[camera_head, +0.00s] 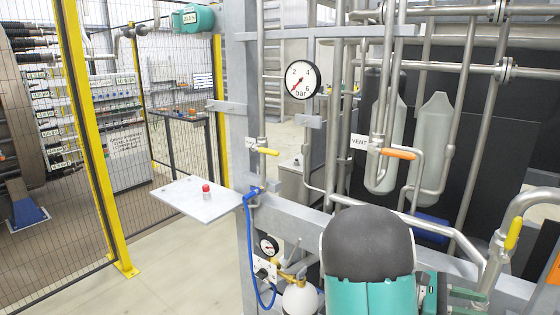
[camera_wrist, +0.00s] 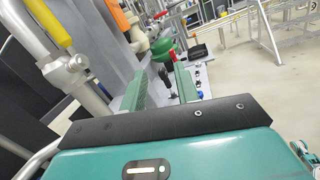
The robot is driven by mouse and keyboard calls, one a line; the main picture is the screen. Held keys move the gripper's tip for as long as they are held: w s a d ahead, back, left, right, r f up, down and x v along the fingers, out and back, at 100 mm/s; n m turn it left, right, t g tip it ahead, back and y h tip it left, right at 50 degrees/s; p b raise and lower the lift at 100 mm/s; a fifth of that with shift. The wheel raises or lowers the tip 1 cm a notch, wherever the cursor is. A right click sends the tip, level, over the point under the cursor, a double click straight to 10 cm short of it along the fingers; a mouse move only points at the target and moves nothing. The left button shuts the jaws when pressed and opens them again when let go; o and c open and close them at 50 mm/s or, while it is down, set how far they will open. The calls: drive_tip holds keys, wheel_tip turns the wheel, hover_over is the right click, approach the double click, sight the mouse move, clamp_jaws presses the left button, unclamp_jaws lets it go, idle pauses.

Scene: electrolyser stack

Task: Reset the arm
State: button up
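My gripper (camera_wrist: 163,80) shows in the wrist view as two long green fingers set apart, with a gap between them. The fingers are open and nothing is held between them. Beyond their tips are a green rounded part with a red piece (camera_wrist: 167,52) and a grey panel; I cannot tell how far off they are. In the head view my teal arm with its dark rounded cap fills the lower middle, and part of my gripper (camera_head: 467,295) shows low at the right, in front of the pipe frame.
Steel pipes with an orange-handled valve (camera_head: 398,153) and yellow-handled valve (camera_head: 513,234) stand close to my arm. A pressure gauge (camera_head: 302,79) hangs above left. A grey shelf with a red button (camera_head: 206,190) juts out left. A yellow-posted mesh fence (camera_head: 97,150) stands beyond; floor between is clear.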

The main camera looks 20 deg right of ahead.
drive_tip(key=w+a+r+m+t+y, duration=0.1)
drive_tip(key=a+t+y, duration=0.3)
drive_tip(key=a, duration=1)
drive_tip(key=w+a+r+m+t+y, duration=0.2)
drive_tip(key=w+a+m+t+y, duration=0.1)
drive_tip(key=a+t, duration=0.6)
drive_tip(key=w+a+r+m+t+y, duration=0.1)
drive_tip(key=a+t+y, duration=0.4)
drive_tip(key=a, duration=1.3)
drive_tip(key=shift+w+a+r+m+t, duration=0.3)
drive_tip(key=shift+w+r+m+t, duration=0.15)
drive_tip(key=shift+r+t, duration=0.35)
drive_tip(key=shift+d+f, duration=0.15)
drive_tip(key=shift+d, duration=0.1)
